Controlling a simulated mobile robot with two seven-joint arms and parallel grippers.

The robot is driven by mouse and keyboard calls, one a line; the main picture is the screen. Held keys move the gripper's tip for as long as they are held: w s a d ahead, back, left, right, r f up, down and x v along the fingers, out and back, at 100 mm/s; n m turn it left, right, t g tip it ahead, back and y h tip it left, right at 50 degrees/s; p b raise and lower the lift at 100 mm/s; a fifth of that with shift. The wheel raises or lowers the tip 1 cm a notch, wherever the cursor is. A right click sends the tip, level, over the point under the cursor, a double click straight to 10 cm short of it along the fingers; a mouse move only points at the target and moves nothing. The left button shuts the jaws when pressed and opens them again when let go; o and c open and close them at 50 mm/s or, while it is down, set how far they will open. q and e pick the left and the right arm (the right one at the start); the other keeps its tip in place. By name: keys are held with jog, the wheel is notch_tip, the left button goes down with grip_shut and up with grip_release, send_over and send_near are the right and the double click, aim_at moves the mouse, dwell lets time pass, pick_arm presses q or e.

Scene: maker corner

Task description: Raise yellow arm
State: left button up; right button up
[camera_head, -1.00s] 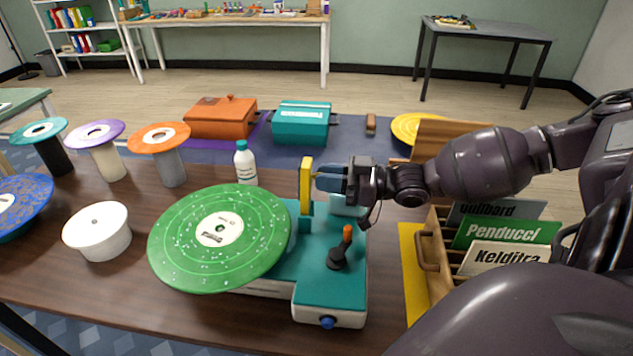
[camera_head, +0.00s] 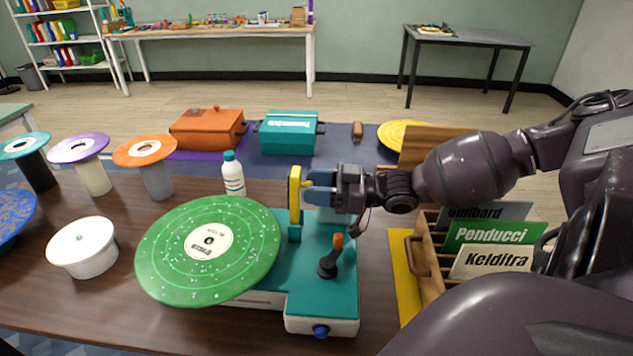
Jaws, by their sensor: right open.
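The yellow arm (camera_head: 294,194) stands upright on a teal mount on the teal and white player (camera_head: 318,290), just right of the tilted green disc (camera_head: 208,248). My right gripper (camera_head: 308,189) reaches in from the right with its fingers at the yellow arm's right side. It is open; I cannot tell whether a fingertip touches the arm. An orange-tipped lever (camera_head: 331,258) and a blue knob (camera_head: 320,331) are at the player's front right. My left gripper is not in view.
A white bottle (camera_head: 233,178) stands behind the green disc. A wooden rack (camera_head: 424,268) of sleeves is on the right, below my right arm. Coloured discs on stands and a white round tub (camera_head: 83,249) are on the left. Orange (camera_head: 207,131) and teal (camera_head: 289,133) boxes are behind.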

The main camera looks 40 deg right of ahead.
jog(key=shift+r, duration=0.5)
notch_tip(320, 180, up, 19)
jog(key=p, duration=0.6)
jog(key=shift+p, duration=0.35)
jog(key=shift+c, duration=0.3)
